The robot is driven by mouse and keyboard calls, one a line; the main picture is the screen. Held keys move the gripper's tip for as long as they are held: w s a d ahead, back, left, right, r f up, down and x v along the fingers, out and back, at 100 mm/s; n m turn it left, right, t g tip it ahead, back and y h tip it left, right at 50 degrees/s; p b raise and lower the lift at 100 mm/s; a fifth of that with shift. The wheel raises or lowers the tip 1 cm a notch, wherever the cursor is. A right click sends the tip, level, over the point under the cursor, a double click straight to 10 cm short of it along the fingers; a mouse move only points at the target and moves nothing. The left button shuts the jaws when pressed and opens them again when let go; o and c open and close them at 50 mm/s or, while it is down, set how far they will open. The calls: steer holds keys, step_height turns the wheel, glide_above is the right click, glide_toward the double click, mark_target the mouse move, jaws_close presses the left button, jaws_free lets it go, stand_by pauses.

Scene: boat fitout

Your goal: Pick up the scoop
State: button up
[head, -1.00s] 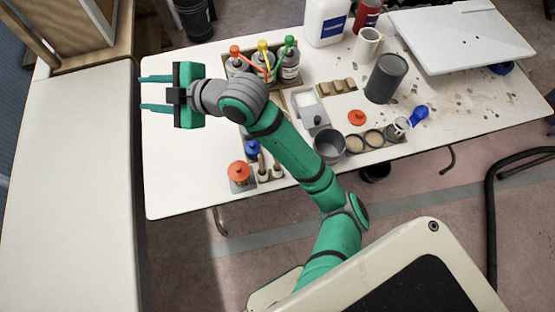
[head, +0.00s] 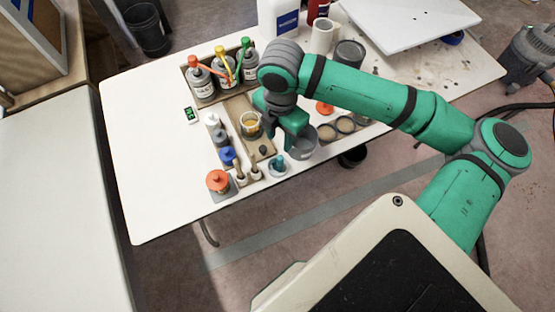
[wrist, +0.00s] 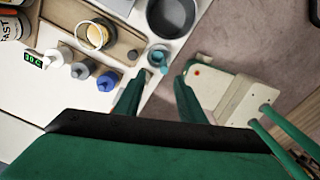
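A small teal item (head: 278,164), which looks like the scoop, sits in a pale round holder at the table's front edge. It also shows in the wrist view (wrist: 158,58), just beyond the fingertips; its exact shape is too small to tell. My gripper (wrist: 162,76) is open and empty, pointing down, with the teal item lying roughly between the lines of its two fingers and apart from them. In the head view my gripper (head: 291,143) is above and slightly right of the item, partly hidden by its own wrist.
A grey pot (head: 303,143) stands close to the right of the teal item. A wooden tray with a jar (head: 250,125) is behind. Small bottles (head: 227,155), brushes and an orange-lidded jar (head: 218,182) stand left. The table's left part is clear.

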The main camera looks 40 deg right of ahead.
mark_target(280, 156)
steer(key=f, duration=0.6)
steer(key=shift+s+d+f, duration=0.1)
steer(key=shift+s+f, duration=0.05)
steer(key=shift+s, duration=0.15)
steer(key=f, duration=0.3)
steer(key=shift+s+a+f, duration=0.15)
steer(key=shift+s+a, duration=0.05)
steer(key=shift+s, duration=0.1)
steer(key=shift+f, duration=0.5)
steer(key=c, duration=0.8)
steer(key=shift+w, duration=0.2)
jaws_close()
